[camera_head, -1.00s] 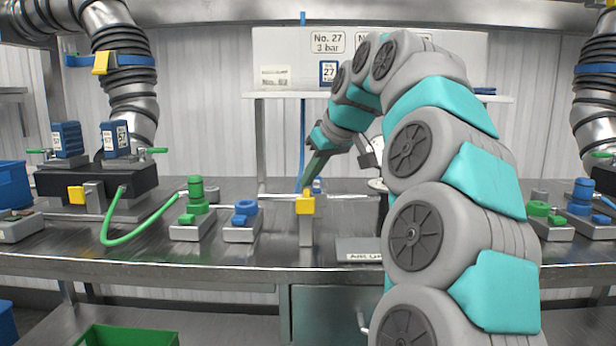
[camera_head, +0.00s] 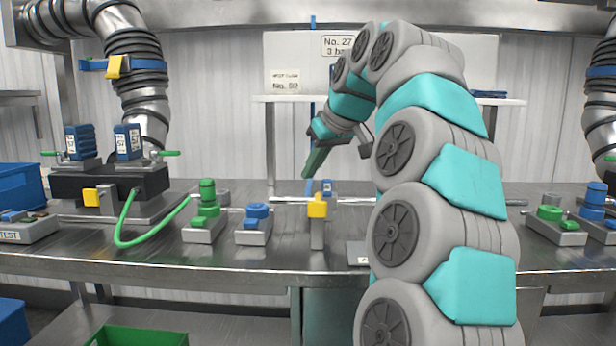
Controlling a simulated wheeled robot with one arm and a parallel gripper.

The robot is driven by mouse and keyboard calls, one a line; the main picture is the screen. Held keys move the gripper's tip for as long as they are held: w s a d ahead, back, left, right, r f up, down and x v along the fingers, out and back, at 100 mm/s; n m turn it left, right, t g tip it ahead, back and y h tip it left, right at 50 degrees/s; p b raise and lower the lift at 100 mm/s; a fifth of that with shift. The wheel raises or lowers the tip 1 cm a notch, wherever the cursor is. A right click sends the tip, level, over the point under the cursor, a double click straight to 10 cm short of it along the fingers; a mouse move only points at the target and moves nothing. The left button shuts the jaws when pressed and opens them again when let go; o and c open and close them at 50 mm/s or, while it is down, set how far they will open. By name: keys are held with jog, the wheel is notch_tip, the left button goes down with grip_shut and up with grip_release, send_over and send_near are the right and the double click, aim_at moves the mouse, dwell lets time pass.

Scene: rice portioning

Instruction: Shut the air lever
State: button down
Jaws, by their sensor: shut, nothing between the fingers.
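My gripper (camera_head: 312,163) is a dark green, narrow end at the tip of my grey and teal arm, pointing down over the middle of the bench. Its fingers are shut, with nothing held. A small blue upright piece (camera_head: 309,188) shows just under the fingertips. I cannot tell whether they touch. A yellow block (camera_head: 317,208) on a metal post stands in front, below and slightly right of the tip. A horizontal metal rod (camera_head: 290,201) runs behind it. I cannot make out for sure which part is the air lever, or its position.
A blue-knobbed fixture (camera_head: 255,224) and a green-knobbed fixture (camera_head: 206,215) stand left of the post. A green hose (camera_head: 122,232) loops from a black block. A shelf (camera_head: 400,99) spans behind my arm. My arm hides the bench right of centre.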

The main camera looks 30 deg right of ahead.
aim_at(324, 188)
jog(key=shift+s+d+r+p, duration=0.15)
jog(key=shift+s+d+r, duration=0.1)
jog(key=shift+d+r, duration=0.25)
jog(key=shift+s+d+r+p, duration=0.1)
jog(key=shift+s+d+r, duration=0.15)
jog(key=shift+r, duration=0.4)
jog(key=shift+s+d+r+p, duration=0.2)
jog(key=shift+d+r, duration=0.2)
jog(key=shift+r, duration=0.2)
jog(key=shift+s+d+r+p, duration=0.25)
jog(key=shift+d+r+p, duration=0.05)
jog(key=shift+r+p, duration=0.2)
jog(key=shift+s+d+r+p, duration=0.25)
jog(key=shift+d+r+p, duration=0.05)
jog(key=shift+r+p, duration=0.15)
jog(key=shift+s, duration=0.1)
